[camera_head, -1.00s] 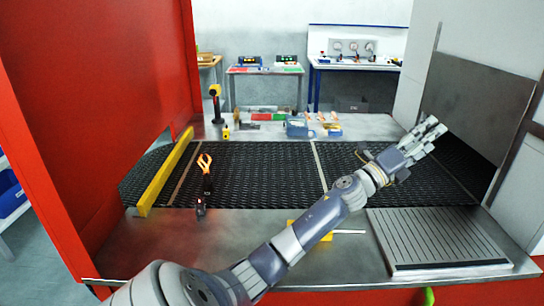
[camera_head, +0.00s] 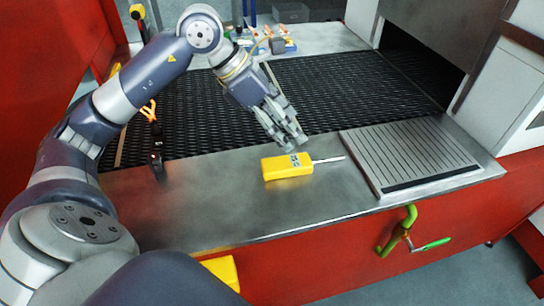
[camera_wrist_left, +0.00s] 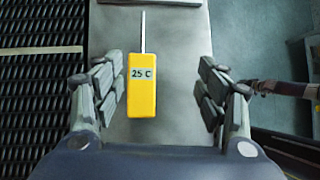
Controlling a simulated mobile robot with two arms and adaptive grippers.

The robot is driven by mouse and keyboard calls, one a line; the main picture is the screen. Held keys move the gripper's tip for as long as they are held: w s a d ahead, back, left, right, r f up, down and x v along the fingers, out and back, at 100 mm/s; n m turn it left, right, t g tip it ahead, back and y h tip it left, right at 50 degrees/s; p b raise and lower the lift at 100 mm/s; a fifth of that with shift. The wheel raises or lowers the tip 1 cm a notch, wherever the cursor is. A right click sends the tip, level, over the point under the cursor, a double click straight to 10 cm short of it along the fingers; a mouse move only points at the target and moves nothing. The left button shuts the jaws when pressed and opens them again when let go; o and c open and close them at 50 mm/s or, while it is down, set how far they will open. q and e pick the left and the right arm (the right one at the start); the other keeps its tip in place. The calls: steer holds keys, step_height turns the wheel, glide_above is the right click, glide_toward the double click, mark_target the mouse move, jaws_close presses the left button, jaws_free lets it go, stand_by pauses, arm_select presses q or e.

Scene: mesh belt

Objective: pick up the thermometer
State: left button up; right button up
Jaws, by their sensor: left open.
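The thermometer (camera_head: 286,167) is a yellow box with a thin metal probe, lying on the steel front ledge (camera_head: 225,205); the probe points right in the head view. In the left wrist view the thermometer (camera_wrist_left: 142,90) shows "25 C" on its display, with the probe pointing to the top of the picture. My left gripper (camera_head: 287,140) is just behind and above it, pointing down. In the left wrist view the open fingers of my left gripper (camera_wrist_left: 157,88) stand on both sides of the thermometer, which is nearer the left finger. Nothing is held.
The black mesh belt (camera_head: 345,95) runs behind the ledge. A grooved plate (camera_head: 410,155) lies right of the probe. A black tool with orange prongs (camera_head: 155,150) is at left, near my arm. A green handle (camera_head: 410,228) sticks out from the red front.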

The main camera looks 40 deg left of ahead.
arm_select(q)
steer(key=s+a+f+g+y, duration=0.1)
steer(key=s+a+f+y, duration=0.2)
steer(key=a, duration=0.2)
glide_above(279, 163)
steer(key=s+a, duration=0.2)
steer(key=f, duration=0.4)
steer(key=shift+d, duration=0.2)
steer(key=shift+w+d+f+p, duration=0.15)
steer(key=shift+f+p, duration=0.35)
steer(key=p+x, duration=0.1)
steer(key=x, duration=0.2)
steer(key=shift+w+d+f, duration=0.1)
steer(key=shift+f, duration=0.15)
steer(key=shift+w+f, duration=0.1)
steer(key=shift+f, duration=0.35)
steer(key=c, duration=1)
steer(key=shift+c, duration=1.2)
arm_select(e)
steer(key=shift+w+a+r, duration=0.15)
steer(key=shift+a+r, duration=0.25)
steer(key=shift+r, duration=0.1)
steer(key=shift+w+a+r, duration=0.15)
steer(key=shift+a+r, duration=0.25)
steer(key=shift+r, duration=0.1)
